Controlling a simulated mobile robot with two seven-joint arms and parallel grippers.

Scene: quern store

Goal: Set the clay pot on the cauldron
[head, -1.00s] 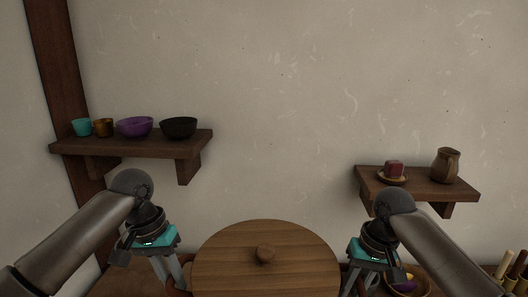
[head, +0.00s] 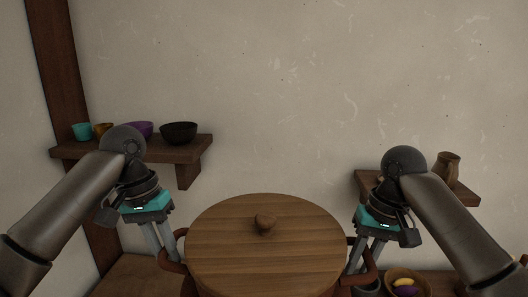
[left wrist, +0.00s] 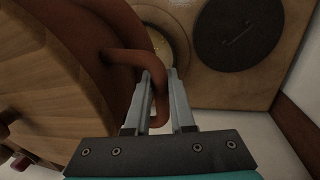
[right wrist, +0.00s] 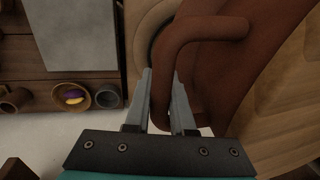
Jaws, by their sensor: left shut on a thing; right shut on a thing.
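The reddish-brown clay pot (left wrist: 118,32) has a round wooden lid (head: 265,250) with a knob, and it looks level in the head view. My left gripper (head: 168,252) is shut on its left loop handle (left wrist: 160,85). My right gripper (head: 362,258) is shut on its right handle (right wrist: 165,75). The pot body also fills the right of the right wrist view (right wrist: 235,65). A round rim (left wrist: 178,42) shows partly behind the pot in the left wrist view; I cannot tell whether it is the cauldron. The pot hides what lies beneath it.
A dark round disc (left wrist: 238,35) lies on the wooden surface beside the rim. A left wall shelf (head: 190,155) holds several bowls and cups. A right shelf (head: 462,200) holds a jug (head: 449,168). A bowl with fruit (head: 407,284) stands at lower right.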

